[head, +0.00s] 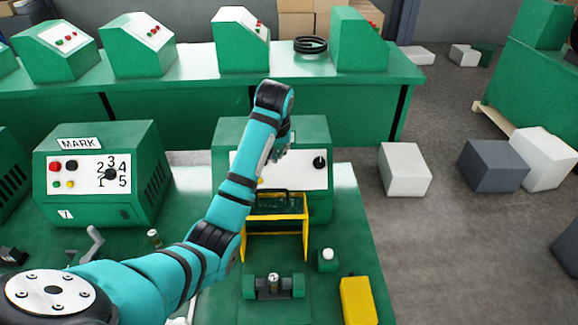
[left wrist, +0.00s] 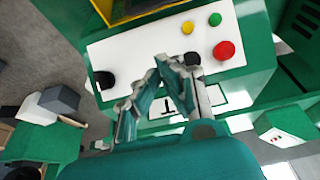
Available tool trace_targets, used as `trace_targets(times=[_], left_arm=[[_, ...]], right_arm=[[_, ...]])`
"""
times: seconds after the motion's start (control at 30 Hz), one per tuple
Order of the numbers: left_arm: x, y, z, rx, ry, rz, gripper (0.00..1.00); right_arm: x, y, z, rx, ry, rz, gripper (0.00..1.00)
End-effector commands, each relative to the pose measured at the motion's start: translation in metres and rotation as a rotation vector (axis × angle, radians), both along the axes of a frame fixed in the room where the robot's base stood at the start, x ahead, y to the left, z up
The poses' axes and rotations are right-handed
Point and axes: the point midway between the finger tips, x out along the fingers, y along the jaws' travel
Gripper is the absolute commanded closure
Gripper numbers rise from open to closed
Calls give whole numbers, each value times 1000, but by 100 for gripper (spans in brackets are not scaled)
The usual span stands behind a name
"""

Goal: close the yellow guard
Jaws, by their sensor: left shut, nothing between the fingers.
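The yellow guard (head: 305,228) is a frame on the front of the green machine (head: 316,130), below its white panel (head: 314,177). A dark panel and a black handle show at its upper part. In the left wrist view a yellow edge of the guard (left wrist: 140,16) shows at the top. My left gripper (head: 283,148) is in front of the machine's panel, above the guard and apart from it. It also shows in the left wrist view (left wrist: 163,66), shut and empty, over the white panel. My left arm hides part of the guard's left side. My right gripper is not in view.
A green fixture (head: 250,287) holding a small metal piece stands in front of the guard. A white button (head: 326,255) and a yellow block (head: 358,300) are to its right. Another machine (head: 97,165) marked MARK stands left. A back bench (head: 400,72) carries several machines.

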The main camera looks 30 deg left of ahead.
Motion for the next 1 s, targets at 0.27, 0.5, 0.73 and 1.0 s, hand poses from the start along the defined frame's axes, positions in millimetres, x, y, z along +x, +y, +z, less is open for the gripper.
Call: trace_targets(times=[0.27,0.5,0.73,1.0], left_arm=[[7,5,-23,0,6,0,100],[21,14,-66,-1,5,1,100],[25,16,-91,0,3,-1,100],[1,1,-93,1,2,-1,100]], right_arm=[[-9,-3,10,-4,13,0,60],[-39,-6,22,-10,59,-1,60],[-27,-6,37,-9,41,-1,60],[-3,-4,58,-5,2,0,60]])
